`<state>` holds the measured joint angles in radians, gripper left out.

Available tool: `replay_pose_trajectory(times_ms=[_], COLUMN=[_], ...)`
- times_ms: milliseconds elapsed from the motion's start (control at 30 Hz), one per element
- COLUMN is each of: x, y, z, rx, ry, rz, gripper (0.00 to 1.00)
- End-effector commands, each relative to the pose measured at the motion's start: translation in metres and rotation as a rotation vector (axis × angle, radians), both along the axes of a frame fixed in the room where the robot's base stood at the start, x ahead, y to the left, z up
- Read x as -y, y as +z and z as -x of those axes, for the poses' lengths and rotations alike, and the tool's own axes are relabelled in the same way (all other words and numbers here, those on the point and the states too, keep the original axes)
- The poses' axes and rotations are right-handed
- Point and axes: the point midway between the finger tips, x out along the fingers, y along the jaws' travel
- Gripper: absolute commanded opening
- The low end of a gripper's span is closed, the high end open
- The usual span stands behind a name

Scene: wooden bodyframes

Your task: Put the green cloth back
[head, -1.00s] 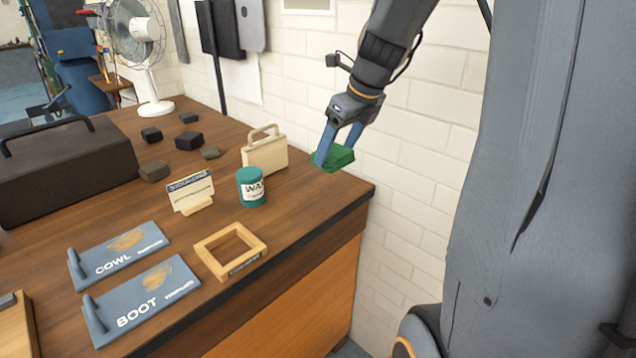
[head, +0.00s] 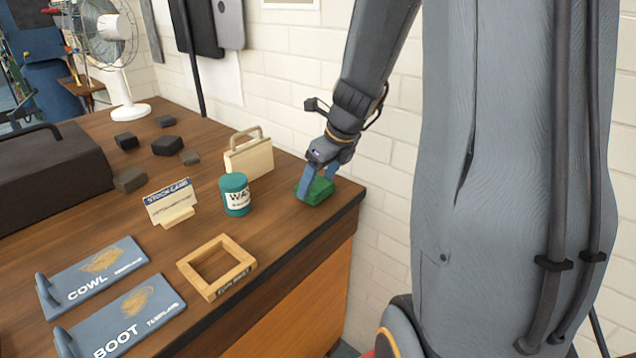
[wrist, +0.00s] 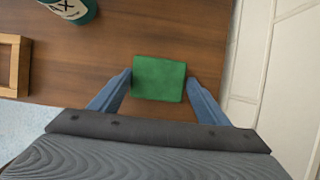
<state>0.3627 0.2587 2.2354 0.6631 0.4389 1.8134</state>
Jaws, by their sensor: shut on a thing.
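The green cloth (head: 315,191) is a small folded block at the right end of the wooden bench, near its right corner. My gripper (head: 317,186) is shut on it, with one blue finger on each side; the cloth also shows between the fingers in the wrist view (wrist: 158,79). The cloth is low over the bench top; I cannot tell whether it touches the wood. A square wooden frame (head: 217,266) lies empty at the bench's front edge, left of the cloth, with a label on its front side.
A teal wax tin (head: 235,195) stands left of the cloth, with a pale wooden box with a handle (head: 249,158) behind. A white brick wall (head: 390,150) stands close on the right.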

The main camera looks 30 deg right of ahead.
Motion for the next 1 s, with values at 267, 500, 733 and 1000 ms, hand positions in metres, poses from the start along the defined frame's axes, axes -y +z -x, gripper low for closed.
replay_pose_trajectory(times_ms=[267,500,733,1000], x=[0.000,0.000,0.000,0.001], y=[-0.004,-0.008,-0.007,0.003], z=[0.000,0.000,0.000,0.002], rx=[0.001,0.000,0.001,0.004], ry=[-0.001,0.000,0.000,0.000], rz=[0.000,0.001,0.000,0.001], gripper=[0.49,0.78,0.88,0.88])
